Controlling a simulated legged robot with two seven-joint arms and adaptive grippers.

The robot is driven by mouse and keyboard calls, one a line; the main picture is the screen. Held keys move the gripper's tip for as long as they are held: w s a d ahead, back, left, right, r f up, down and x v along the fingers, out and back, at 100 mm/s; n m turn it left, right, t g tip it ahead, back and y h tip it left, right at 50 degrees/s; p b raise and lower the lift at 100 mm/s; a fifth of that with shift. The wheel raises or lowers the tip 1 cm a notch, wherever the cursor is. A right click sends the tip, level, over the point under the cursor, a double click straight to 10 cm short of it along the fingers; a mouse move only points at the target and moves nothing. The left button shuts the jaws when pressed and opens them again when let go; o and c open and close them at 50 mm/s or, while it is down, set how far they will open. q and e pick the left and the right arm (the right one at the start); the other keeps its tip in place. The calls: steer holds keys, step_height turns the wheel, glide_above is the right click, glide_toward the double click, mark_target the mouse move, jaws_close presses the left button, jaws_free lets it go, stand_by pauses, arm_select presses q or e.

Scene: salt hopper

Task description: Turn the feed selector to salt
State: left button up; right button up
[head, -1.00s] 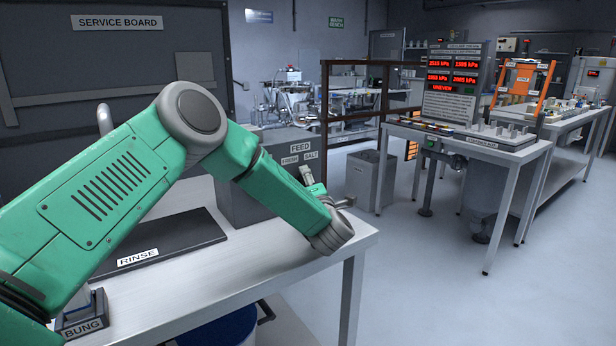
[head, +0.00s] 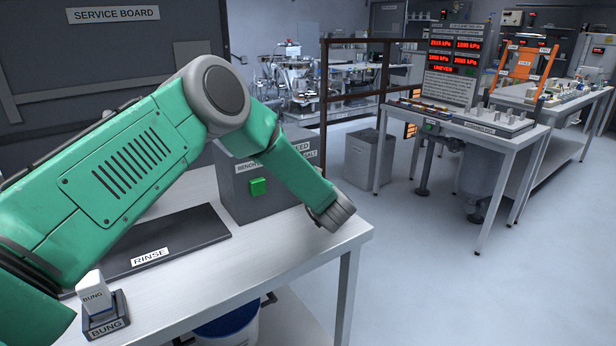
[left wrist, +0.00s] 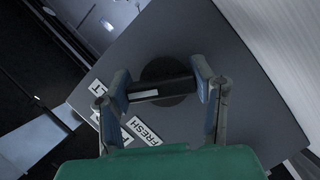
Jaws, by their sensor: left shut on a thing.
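The feed selector is a black bar knob (left wrist: 165,90) on a round dark base, with a white mark near one end, in the left wrist view. My left gripper (left wrist: 161,78) is shut on it, with one finger at each end of the bar. A FRESH label (left wrist: 146,130) and a partly cut label ending in LT (left wrist: 98,87) lie beside it on the grey panel. The SALT label is partly visible there. My right gripper is not in view.
A blue bucket (head: 230,325) is below. Floor to the right is open.

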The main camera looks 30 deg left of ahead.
arm_select(q)
steer(key=shift+s+d+f+m, duration=0.1)
steer(key=shift+s+f+m, duration=0.05)
steer(key=shift+f+m, duration=0.2)
stand_by(0.3)
steer(key=o, duration=1.1)
steer(key=shift+c, duration=0.2)
steer(key=shift+o, duration=0.5)
steer(key=shift+s+d+r, duration=0.15)
steer(key=shift+d+r, duration=0.1)
steer(key=v, duration=1.1)
steer(key=shift+d, duration=0.1)
steer(key=shift+f, duration=0.1)
